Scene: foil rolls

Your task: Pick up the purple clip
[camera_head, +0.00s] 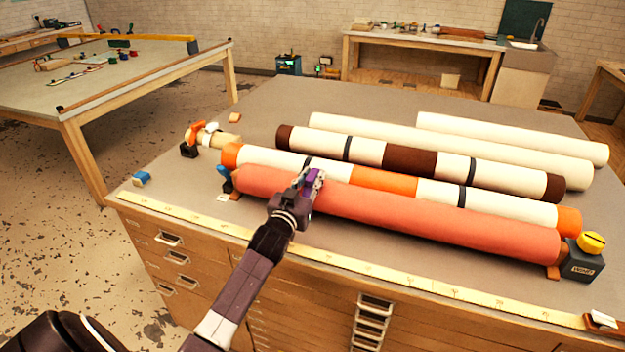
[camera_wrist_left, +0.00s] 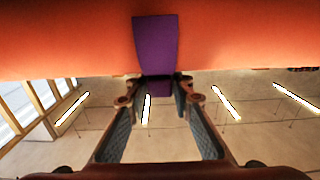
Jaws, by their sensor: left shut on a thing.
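The purple clip (camera_head: 316,178) sits on the salmon-red roll (camera_head: 420,217) at the front of the table. In the left wrist view the clip (camera_wrist_left: 155,42) lies against the orange-red surface of the roll (camera_wrist_left: 60,42), with its lower end between my fingertips. My left gripper (camera_head: 306,185) reaches in from the front and is shut on the clip. In the left wrist view the gripper (camera_wrist_left: 157,84) has its two fingertips on either side of the clip's lower end. The gripper hides part of the clip in the head view. My right gripper is not in view.
Behind the red roll lie an orange-and-white roll (camera_head: 325,167), a brown-and-white roll (camera_head: 365,150) and cream rolls (camera_head: 540,141). A yellow measuring strip (camera_head: 190,214) runs along the front edge. A dark block with a yellow knob (camera_head: 590,243) stands at the right end.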

